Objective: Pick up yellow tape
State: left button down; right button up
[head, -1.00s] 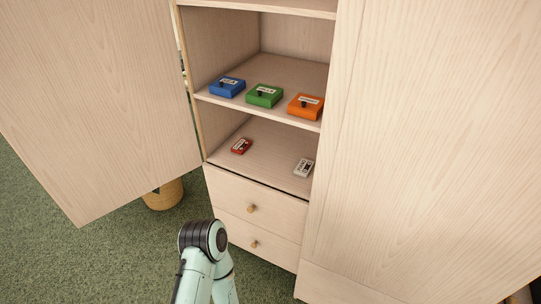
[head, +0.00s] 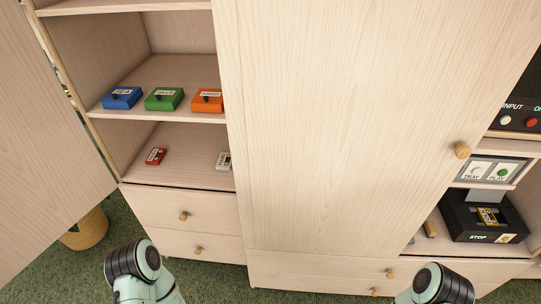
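A yellow tape (head: 488,216) sits in the open top of a black player (head: 465,217) at the lower right of the head view. The player stands on a low shelf and bears a "STOP" label. A red tape (head: 155,156) and a white tape (head: 223,161) lie on the lower shelf of the open cabinet at left. Neither gripper is in view; only upper parts of my two arms show at the bottom edge.
Blue (head: 121,97), green (head: 163,99) and orange (head: 207,100) boxes stand on the upper shelf. A closed cabinet door (head: 340,120) fills the middle. A "TRAY" and "PLAY" panel (head: 488,171) is above the player. A basket (head: 84,231) stands at lower left.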

aim_at(486, 218)
jog(key=z, duration=1.75)
jog(key=u, duration=0.4)
jog(key=i+l+u, duration=0.1)
jog(key=u, duration=0.3)
jog(key=l+u, duration=0.2)
jog(key=u, duration=0.25)
jog(key=i+l+u, duration=0.1)
jog(key=u, duration=0.3)
jog(key=l+u, duration=0.35)
jog(key=l, duration=0.15)
jog(key=k+l+u, duration=0.1)
jog(key=l+u, duration=0.25)
jog(key=l, duration=0.2)
jog(key=l+u, duration=0.1)
jog(key=l, duration=0.25)
jog(key=k+l+u, duration=0.15)
jog(key=l, duration=0.2)
jog(key=l+u, duration=0.1)
jog(key=l, duration=0.25)
jog(key=k+l, duration=0.15)
jog(key=l, duration=0.2)
jog(key=k+l, duration=0.1)
jog(key=l, duration=0.25)
jog(key=k+l+u, duration=0.1)
jog(key=l, duration=0.25)
